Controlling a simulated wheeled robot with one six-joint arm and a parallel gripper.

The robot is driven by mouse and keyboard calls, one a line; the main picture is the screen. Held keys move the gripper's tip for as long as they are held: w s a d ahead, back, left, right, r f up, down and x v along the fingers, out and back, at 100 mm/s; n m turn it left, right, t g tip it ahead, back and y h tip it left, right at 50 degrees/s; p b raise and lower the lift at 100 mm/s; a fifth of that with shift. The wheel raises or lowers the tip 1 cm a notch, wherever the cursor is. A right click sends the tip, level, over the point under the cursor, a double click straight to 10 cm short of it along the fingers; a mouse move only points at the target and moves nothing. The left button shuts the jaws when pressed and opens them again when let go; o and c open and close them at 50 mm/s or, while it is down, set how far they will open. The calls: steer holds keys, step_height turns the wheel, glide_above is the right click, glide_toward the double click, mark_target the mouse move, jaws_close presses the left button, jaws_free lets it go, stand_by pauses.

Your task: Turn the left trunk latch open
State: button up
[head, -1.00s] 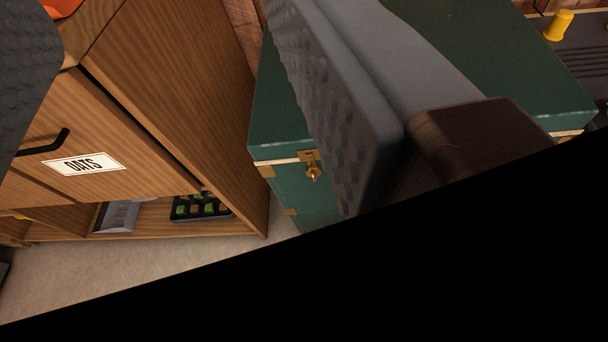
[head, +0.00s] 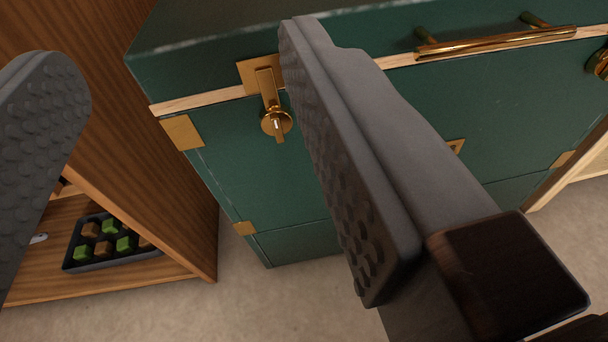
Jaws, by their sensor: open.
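The green trunk (head: 240,185) stands in front of me with a pale wooden strip under its lid. The left trunk latch (head: 273,110) is brass, with a plate at the lid's edge, an arm hanging down from it and a round knob at the bottom. My gripper (head: 190,120) is open, its two studded grey fingers wide apart. The right finger is just right of the latch and covers part of the trunk front. The left finger is at the left picture edge, in front of the cabinet. Nothing is between the fingers except the view of the latch and cabinet.
A brass handle (head: 495,43) juts from the trunk front, and another round brass fitting (head: 597,64) shows at the right edge. A wooden cabinet (head: 170,170) stands close on the left, with a black tray (head: 85,262) of green and brown cubes. The floor in front is clear.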

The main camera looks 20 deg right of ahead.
steer(key=h, duration=0.1)
glide_toward(278, 130)
steer(key=shift+n, duration=0.3)
steer(key=x, duration=0.9)
steer(key=c, duration=1)
